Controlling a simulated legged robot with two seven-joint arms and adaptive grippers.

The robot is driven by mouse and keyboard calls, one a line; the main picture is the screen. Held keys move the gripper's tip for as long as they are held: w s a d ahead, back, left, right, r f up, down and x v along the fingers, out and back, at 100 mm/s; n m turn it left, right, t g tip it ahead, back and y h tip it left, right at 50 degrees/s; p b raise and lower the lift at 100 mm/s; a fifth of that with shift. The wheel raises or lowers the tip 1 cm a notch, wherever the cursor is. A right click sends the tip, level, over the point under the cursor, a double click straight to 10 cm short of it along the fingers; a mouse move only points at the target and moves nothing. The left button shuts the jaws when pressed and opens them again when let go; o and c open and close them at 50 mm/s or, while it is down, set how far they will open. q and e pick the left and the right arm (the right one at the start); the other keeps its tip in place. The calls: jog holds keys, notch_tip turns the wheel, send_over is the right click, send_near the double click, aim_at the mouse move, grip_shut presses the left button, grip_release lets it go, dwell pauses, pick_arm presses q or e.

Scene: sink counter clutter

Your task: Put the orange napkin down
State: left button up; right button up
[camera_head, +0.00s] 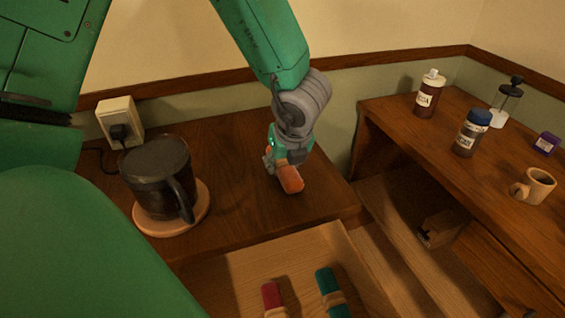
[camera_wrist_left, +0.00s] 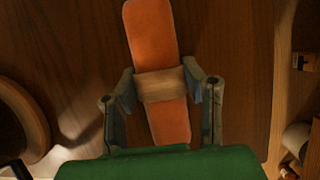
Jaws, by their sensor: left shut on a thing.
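The orange napkin (camera_head: 290,179) is a rolled strip with a tan band around its middle. My left gripper (camera_head: 278,160) is shut on it over the brown counter (camera_head: 240,213), right of the dark mug. In the left wrist view the napkin (camera_wrist_left: 152,35) runs lengthwise between the two fingers of my left gripper (camera_wrist_left: 165,92), which press on the band (camera_wrist_left: 160,84). I cannot tell whether the napkin touches the counter. My right gripper is not in view.
A dark lidded mug (camera_head: 160,180) stands on a round wooden coaster (camera_head: 150,222) at left. A red rolled napkin (camera_head: 271,298) and a green one (camera_head: 328,284) lie on a lighter wooden surface (camera_head: 225,276) in front. Bottles and a beige mug (camera_head: 538,186) stand on the right counter.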

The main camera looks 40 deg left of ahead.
pick_arm(q)
jog(key=shift+d+r, duration=0.15)
jog(key=shift+d, duration=0.35)
jog(key=shift+s+a+f, duration=0.1)
jog(key=shift+a+f, duration=0.05)
jog(key=shift+f, duration=0.1)
jog(key=o, duration=1.2)
jog(key=shift+a, duration=0.25)
jog(key=shift+c, duration=0.2)
jog(key=shift+a+f, duration=0.1)
jog(key=shift+a, duration=0.3)
jog(key=shift+d, duration=0.15)
jog(key=p+v, duration=0.2)
jog(key=v, duration=0.9)
jog(key=shift+p+v, duration=0.3)
jog(key=shift+v, duration=0.45)
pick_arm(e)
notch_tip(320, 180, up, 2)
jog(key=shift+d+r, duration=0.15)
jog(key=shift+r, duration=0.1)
